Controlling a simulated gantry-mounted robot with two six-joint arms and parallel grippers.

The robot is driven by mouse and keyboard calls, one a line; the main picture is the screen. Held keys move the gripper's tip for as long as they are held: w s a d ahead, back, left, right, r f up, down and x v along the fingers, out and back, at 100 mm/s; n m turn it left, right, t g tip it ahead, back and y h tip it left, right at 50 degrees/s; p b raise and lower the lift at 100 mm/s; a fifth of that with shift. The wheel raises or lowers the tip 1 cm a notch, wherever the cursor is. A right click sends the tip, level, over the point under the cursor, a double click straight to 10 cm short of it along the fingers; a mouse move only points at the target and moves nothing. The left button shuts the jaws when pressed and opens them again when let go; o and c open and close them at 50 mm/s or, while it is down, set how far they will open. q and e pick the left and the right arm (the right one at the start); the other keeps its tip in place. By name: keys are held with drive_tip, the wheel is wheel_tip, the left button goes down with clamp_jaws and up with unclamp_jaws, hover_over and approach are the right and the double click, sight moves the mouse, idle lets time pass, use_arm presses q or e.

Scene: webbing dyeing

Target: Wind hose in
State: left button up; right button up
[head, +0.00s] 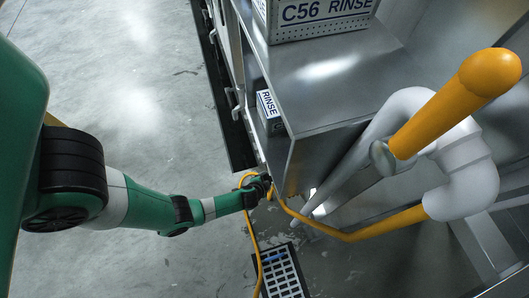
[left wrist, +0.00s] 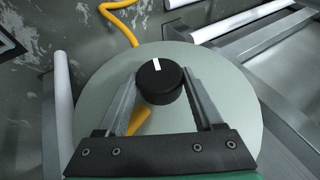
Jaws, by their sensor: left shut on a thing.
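My left gripper (head: 262,187) reaches in from the left to the lower front corner of the steel cabinet. In the left wrist view its two fingers are shut on a black round knob (left wrist: 160,82) with a white mark. The knob stands out from a pale grey-green disc (left wrist: 225,105), which looks like a reel face. The yellow hose (head: 256,240) curves around near the gripper and trails down over the floor. It also shows in the left wrist view (left wrist: 121,24), above the disc. The disc is mostly hidden in the head view. My right gripper is not in view.
A floor drain grate (head: 282,272) lies below the gripper, with the hose beside it. The steel cabinet (head: 330,75) carries a C56 RINSE box (head: 315,18). White pipes (head: 465,175) and a thick yellow pipe (head: 455,100) fill the right side. The floor at left is clear.

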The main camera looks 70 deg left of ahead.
use_arm(q)
drive_tip(key=shift+d+f+m+y, duration=0.2)
drive_tip(key=shift+m+y, duration=0.1)
drive_tip(key=shift+y, duration=1.5)
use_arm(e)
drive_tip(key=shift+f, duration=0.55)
use_arm(q)
drive_tip(key=shift+s+y, duration=0.1)
drive_tip(key=shift+y, duration=0.2)
drive_tip(key=o, duration=1.4)
drive_tip(key=shift+a, duration=0.1)
drive_tip(key=shift+c, duration=0.2)
drive_tip(key=shift+r, duration=0.1)
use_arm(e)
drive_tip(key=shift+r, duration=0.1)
